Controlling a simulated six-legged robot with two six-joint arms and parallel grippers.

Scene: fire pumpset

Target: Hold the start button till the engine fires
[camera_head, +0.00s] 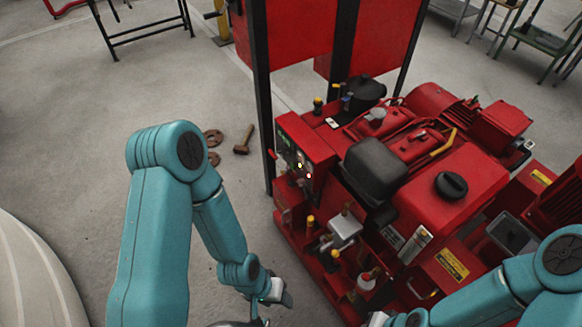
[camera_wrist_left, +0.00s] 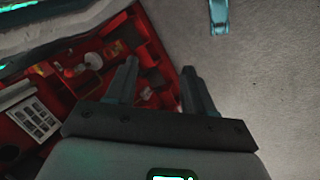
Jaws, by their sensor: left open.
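The red engine pumpset (camera_head: 470,185) fills the right of the head view. Its control panel (camera_head: 292,150) faces left and carries small lit spots; I cannot single out the start button at this size. My left gripper (camera_head: 285,298) is low, to the left of the pumpset's base and below the panel. In the left wrist view its two fingers (camera_wrist_left: 160,66) are spread with nothing held between them; red machine parts (camera_wrist_left: 95,60) lie beyond. My right arm comes in at the lower right, and its fingers are not visible.
A dark upright post (camera_head: 262,110) of a red-panelled frame stands just behind the control panel. A hammer (camera_head: 244,139) and rusty rings (camera_head: 213,137) lie on the floor. The grey floor (camera_head: 75,120) is largely clear at left. Benches (camera_head: 540,38) stand at the back right.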

